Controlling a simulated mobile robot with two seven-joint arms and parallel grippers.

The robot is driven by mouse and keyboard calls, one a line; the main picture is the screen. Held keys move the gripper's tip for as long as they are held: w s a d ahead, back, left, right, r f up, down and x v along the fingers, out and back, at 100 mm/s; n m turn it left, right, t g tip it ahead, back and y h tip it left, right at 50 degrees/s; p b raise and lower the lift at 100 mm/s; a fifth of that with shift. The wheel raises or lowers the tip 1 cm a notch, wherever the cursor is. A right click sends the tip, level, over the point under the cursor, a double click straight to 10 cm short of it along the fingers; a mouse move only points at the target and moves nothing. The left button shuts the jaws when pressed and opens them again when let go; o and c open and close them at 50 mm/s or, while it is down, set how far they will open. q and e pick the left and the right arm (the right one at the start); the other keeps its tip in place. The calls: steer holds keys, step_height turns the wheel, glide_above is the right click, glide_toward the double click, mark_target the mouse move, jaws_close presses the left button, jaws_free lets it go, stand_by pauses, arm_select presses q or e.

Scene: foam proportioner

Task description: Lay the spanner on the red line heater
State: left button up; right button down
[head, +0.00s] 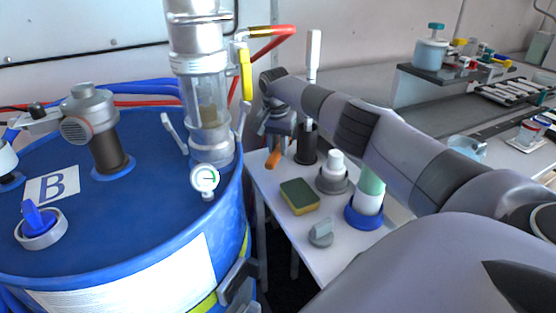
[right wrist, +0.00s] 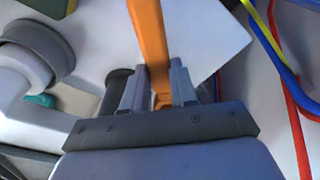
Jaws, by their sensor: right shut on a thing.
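My right gripper (head: 280,130) is over the far left part of the small white table. It is shut on an orange bar, which I take to be the spanner (head: 273,158). In the right wrist view the spanner (right wrist: 150,40) runs up and away from between the two fingers (right wrist: 160,90). Its far end is cut off there, and whether it touches the table is unclear. Red hose (head: 140,102) runs behind the blue drum, and red hose (right wrist: 291,110) also shows in the right wrist view. I cannot make out a red line heater. My left gripper is not in view.
The blue drum (head: 130,225) carries a pump, a clear cylinder and a gauge (head: 204,178). On the white table (head: 287,225) are a sponge (head: 299,196), a grey knob (head: 320,232) and a green-and-white bottle (head: 368,192). A yellow-handled valve (head: 245,72) stands left of my gripper.

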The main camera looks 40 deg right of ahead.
mark_target(278, 149)
step_height(278, 149, down, 3)
steer(key=shift+f+b, duration=0.15)
steer(key=shift+b, duration=0.9)
steer(key=shift+f, duration=0.2)
steer(key=c, duration=0.9)
jaws_free()
steer(key=shift+r, duration=0.1)
steer(key=shift+r, duration=0.1)
